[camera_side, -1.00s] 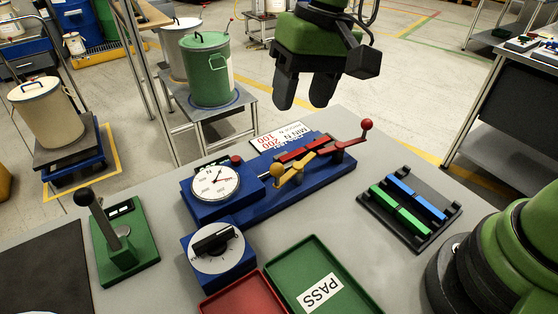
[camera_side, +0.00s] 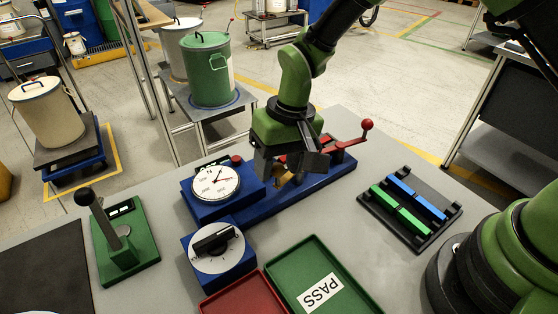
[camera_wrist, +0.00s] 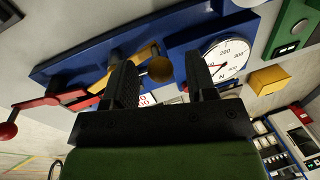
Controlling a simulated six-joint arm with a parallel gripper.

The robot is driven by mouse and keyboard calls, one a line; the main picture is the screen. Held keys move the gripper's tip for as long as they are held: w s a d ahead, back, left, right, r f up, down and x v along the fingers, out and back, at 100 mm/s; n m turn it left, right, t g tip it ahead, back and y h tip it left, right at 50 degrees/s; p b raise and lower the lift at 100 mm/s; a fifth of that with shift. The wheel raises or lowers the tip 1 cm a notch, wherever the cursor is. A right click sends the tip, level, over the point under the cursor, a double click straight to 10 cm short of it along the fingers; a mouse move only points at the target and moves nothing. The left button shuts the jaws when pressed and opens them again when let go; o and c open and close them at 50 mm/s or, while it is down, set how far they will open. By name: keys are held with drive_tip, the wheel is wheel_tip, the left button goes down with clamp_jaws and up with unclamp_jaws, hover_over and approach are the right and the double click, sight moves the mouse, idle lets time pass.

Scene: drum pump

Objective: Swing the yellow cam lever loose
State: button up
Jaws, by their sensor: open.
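The yellow cam lever (camera_wrist: 140,54) is on the blue fixture, and its round knob (camera_wrist: 160,69) shows between my two fingertips in the wrist view. My gripper (camera_wrist: 158,62) is open, with one finger on each side of the knob; I cannot tell whether either finger touches it. In the side view my gripper (camera_side: 276,170) is low over the fixture. It hides most of the yellow lever, of which only a small part (camera_side: 284,181) shows below it. The blue fixture (camera_side: 322,188) lies on the grey bench.
A red lever with a red ball (camera_side: 367,124) stands at the fixture's right end. A dial gauge (camera_side: 215,183) is left of my gripper. A dial knob box (camera_side: 216,246), a green PASS tray (camera_side: 345,290) and a black rack (camera_side: 408,207) with green and blue bars are nearby.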

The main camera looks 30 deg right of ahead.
sight(286, 179)
clamp_jaws()
drive_tip(key=shift+w+m, duration=0.35)
drive_tip(key=shift+m, duration=0.25)
unclamp_jaws()
wheel_tip(286, 179, up, 10)
drive_tip(key=d, duration=0.1)
drive_tip(key=shift+s+d, duration=0.2)
drive_tip(key=shift+d, duration=0.2)
drive_tip(key=shift+f, duration=0.1)
